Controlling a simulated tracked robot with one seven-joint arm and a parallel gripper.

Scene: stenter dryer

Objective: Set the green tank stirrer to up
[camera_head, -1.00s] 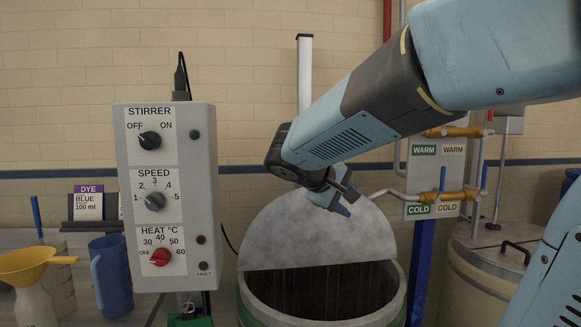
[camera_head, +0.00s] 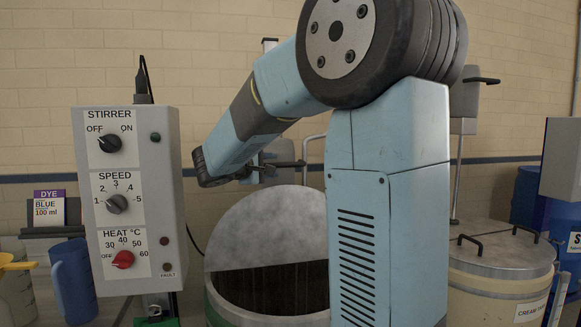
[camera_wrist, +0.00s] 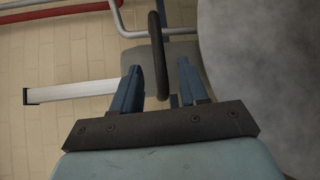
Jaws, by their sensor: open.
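The green-rimmed tank (camera_head: 215,308) stands at lower centre in the head view, its grey half lid (camera_head: 275,225) raised. Its stirrer, a grey head (camera_head: 284,148) with a dark handle, is by a pale post (camera_head: 269,45) behind the tank, partly hidden by my arm. The handle looks roughly level. In the wrist view the black bar handle (camera_wrist: 158,55) lies between the fingers of my open gripper (camera_wrist: 160,80), with gaps on both sides. The pale post (camera_wrist: 70,92) is at left there. In the head view my gripper (camera_head: 250,172) is small and partly unclear.
A control box (camera_head: 130,200) with stirrer, speed and heat knobs stands left of the tank. A cream tank (camera_head: 500,260) with its own stirrer (camera_head: 463,105) is at right. A blue jug (camera_head: 73,282) and a yellow funnel (camera_head: 10,263) are at far left.

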